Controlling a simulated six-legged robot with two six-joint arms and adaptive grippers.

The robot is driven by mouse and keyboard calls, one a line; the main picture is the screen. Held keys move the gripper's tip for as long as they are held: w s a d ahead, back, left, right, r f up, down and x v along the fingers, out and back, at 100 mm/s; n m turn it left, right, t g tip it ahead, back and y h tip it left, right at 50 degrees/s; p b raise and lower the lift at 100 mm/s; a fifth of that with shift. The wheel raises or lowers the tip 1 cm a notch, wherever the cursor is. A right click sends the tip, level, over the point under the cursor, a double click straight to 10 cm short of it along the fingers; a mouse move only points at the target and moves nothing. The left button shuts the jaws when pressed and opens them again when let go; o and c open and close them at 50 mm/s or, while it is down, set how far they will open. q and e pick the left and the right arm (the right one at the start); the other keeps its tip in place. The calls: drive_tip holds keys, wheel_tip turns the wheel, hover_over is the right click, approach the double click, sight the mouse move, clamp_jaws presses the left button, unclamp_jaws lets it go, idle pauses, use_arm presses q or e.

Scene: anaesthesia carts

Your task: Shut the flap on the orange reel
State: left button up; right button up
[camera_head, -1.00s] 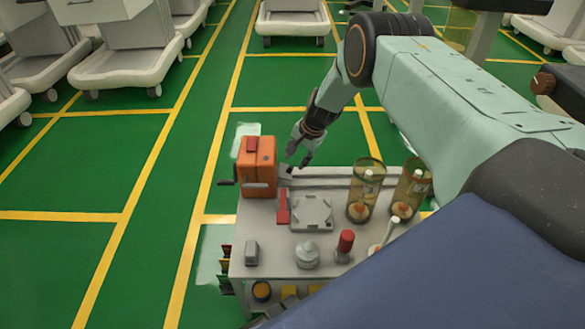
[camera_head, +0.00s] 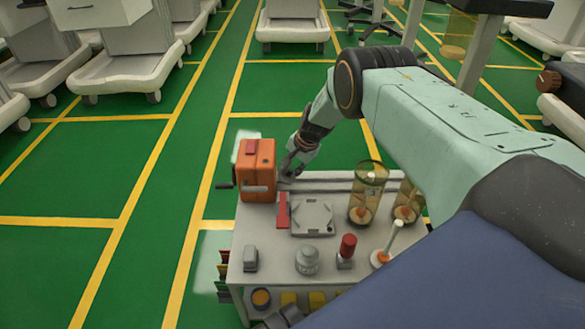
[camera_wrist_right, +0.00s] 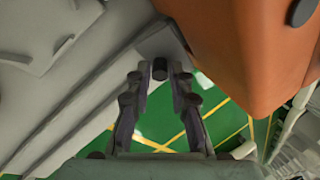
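The orange reel (camera_head: 256,172) stands upright at the back left corner of the cart top, with a dark crank on its left side. It fills the upper right of the wrist view (camera_wrist_right: 255,50). A grey flap (camera_wrist_right: 163,40) juts out beside it and ends in a short dark peg (camera_wrist_right: 160,69). My right gripper (camera_head: 287,170) is at the reel's right side. In the wrist view its two fingers (camera_wrist_right: 157,73) are apart, one on each side of the peg, with a small gap visible. My left gripper does not show.
The grey cart top (camera_head: 275,250) also holds a red bar (camera_head: 283,210), a square grey plate (camera_head: 312,217), amber cylinders (camera_head: 367,193), a grey knob (camera_head: 307,260) and a red-topped piece (camera_head: 347,250). Green floor left of the cart is clear.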

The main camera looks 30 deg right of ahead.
clamp_jaws()
drive_tip(key=shift+s+f, duration=0.1)
drive_tip(key=shift+s+d+f+t+y, duration=0.1)
drive_tip(key=shift+f+t+y, duration=0.25)
drive_tip(key=shift+y, duration=0.25)
drive_tip(key=shift+s+d+f+t+y, duration=0.1)
drive_tip(key=shift+f+t+y, duration=0.1)
drive_tip(key=shift+t+y, duration=0.3)
drive_tip(key=shift+f+t+y, duration=0.25)
drive_tip(key=shift+f+y, duration=0.2)
drive_tip(key=shift+y, duration=0.35)
drive_tip(key=shift+w+f+m+t+y, duration=0.15)
drive_tip(key=shift+m+t+y, duration=0.15)
drive_tip(key=shift+t+y, duration=0.15)
drive_tip(key=shift+o, duration=2.4)
unclamp_jaws()
drive_tip(key=shift+d, duration=0.1)
